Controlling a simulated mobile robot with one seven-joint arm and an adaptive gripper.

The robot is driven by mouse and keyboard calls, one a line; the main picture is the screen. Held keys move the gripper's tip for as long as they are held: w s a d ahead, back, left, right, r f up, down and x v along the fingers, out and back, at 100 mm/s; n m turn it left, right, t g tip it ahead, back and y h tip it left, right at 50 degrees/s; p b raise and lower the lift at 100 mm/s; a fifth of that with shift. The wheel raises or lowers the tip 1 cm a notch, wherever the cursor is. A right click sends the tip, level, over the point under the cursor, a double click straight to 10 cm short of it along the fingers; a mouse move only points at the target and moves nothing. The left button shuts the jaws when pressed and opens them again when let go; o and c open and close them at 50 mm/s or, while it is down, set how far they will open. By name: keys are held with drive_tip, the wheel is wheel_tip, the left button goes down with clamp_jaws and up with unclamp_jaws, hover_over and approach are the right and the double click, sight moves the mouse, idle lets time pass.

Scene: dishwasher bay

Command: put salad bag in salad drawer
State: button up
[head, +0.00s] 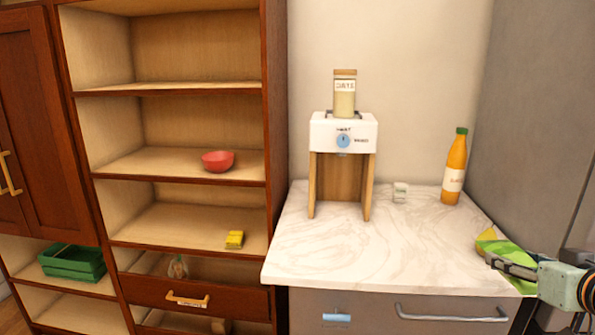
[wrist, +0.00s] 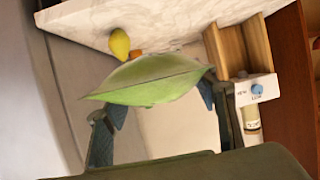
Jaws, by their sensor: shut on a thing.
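The salad bag (head: 512,254) is a green, pillow-shaped bag at the right end of the counter in the head view. It also shows in the wrist view (wrist: 150,84), lying across between the fingers. My gripper (head: 515,268) is shut on the bag, with one finger at each end of it in the wrist view (wrist: 160,98). A wooden drawer front (head: 230,302) with a brass handle and a small white label is low in the shelf unit at left. The label is too small to read, so I cannot tell if this is the salad drawer.
A yellow fruit (wrist: 120,43) is beside the bag. A grey front (head: 370,310) with a bar handle is below. Shelves hold a red bowl (head: 218,161) and green crate (head: 72,262).

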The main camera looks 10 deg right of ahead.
drive_tip(key=shift+s, duration=0.2)
drive_tip(key=w+a+f+n+g+y, duration=0.25)
drive_tip(key=a+f+n+y, duration=0.2)
drive_tip(key=a, duration=0.75)
drive_tip(key=w+a+f+n+g+y, duration=0.1)
drive_tip(key=w+a+f+n+y, duration=0.35)
drive_tip(key=a, duration=0.75)
drive_tip(key=w+a+f+n+g+y, duration=0.25)
drive_tip(key=a+f+n+y, duration=0.2)
drive_tip(key=a, duration=0.75)
wheel_tip(320, 180, up, 9)
drive_tip(key=p, duration=1.5)
drive_tip(key=shift+w+d+m+t, duration=0.15)
drive_tip(key=shift+d+m+t, duration=0.15)
drive_tip(key=shift+m, duration=0.15)
drive_tip(key=shift+f, duration=0.2)
